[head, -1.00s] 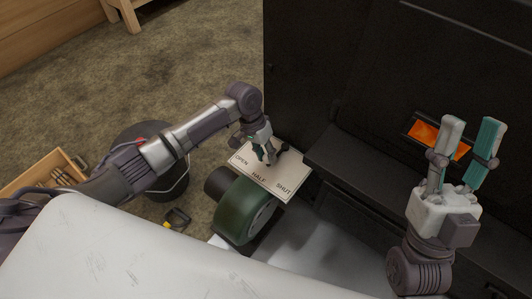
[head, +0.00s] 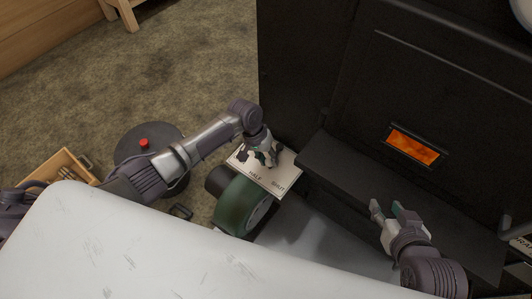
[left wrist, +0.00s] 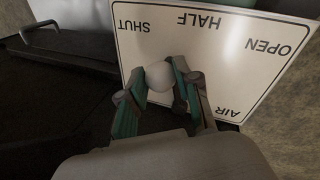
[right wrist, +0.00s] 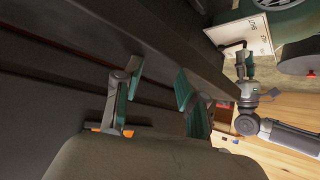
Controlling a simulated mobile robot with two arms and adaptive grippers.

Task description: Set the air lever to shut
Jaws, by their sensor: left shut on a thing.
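The pale air plate (head: 286,179) beside the dark evaporator carries dark lettering. The left wrist view shows the plate (left wrist: 230,65) with AIR, OPEN, HALF and SHUT, upside down. My left gripper (head: 268,160) is over the plate. Its fingers are closed around the pale round knob of the air lever (left wrist: 160,77), on the side of the SHUT and HALF words. The lever's shaft and pivot are hidden, so its exact setting cannot be told. My right gripper (head: 388,211) is open and empty in front of the evaporator's ledge, clear of the plate.
The black evaporator (head: 345,90) has an orange glowing window (head: 413,147) and a protruding ledge (head: 370,180). A dark drum with a red knob (head: 144,143) and a wooden crate (head: 62,160) stand on the floor at left.

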